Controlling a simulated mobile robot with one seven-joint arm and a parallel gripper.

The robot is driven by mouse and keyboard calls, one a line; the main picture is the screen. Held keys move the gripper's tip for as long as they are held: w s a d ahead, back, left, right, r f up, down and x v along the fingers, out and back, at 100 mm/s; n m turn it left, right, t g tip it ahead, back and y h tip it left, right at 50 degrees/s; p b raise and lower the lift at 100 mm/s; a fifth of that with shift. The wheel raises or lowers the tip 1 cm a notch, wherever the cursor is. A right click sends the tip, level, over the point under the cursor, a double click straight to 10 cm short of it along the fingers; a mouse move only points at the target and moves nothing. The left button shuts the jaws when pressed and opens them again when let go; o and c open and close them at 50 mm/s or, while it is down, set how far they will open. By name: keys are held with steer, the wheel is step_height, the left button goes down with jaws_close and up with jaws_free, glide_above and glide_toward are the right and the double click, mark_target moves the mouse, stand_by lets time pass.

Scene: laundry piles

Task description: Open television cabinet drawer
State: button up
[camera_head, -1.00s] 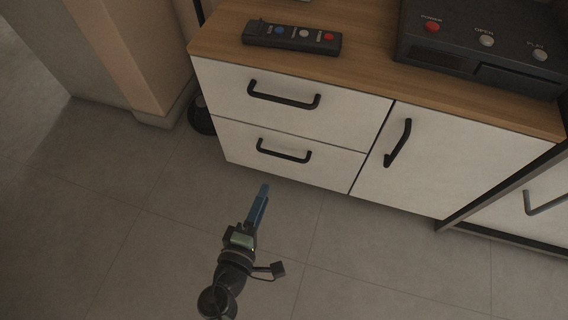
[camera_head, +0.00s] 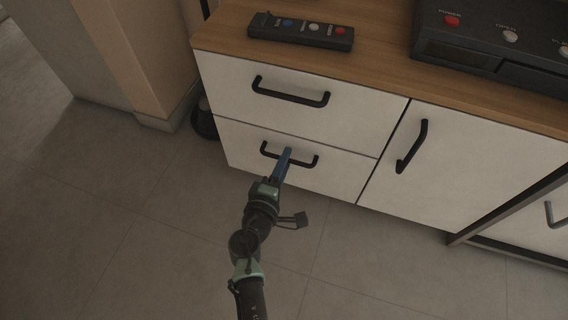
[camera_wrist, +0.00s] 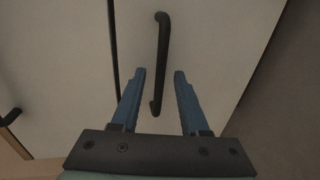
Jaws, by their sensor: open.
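The television cabinet (camera_head: 385,190) is white with a wooden top. Its left side has an upper drawer (camera_head: 225,75) and a lower drawer (camera_head: 235,148), each with a black bar handle, and both are shut. My gripper (camera_head: 287,152) has blue fingers and is at the lower drawer's handle (camera_head: 268,153), covering part of its middle. In the wrist view my gripper (camera_wrist: 158,72) is open, with the lower drawer's handle (camera_wrist: 162,40) running between its fingertips. The fingers are not closed on the handle. Whether they touch it I cannot tell.
A cabinet door (camera_head: 460,160) with an upright handle (camera_head: 412,146) is right of the drawers. A remote (camera_head: 300,31) and a black player (camera_head: 490,45) lie on top. A wall corner (camera_head: 140,60) stands at the left. The tiled floor (camera_head: 150,250) in front is clear.

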jaws_close()
stand_by(1.4)
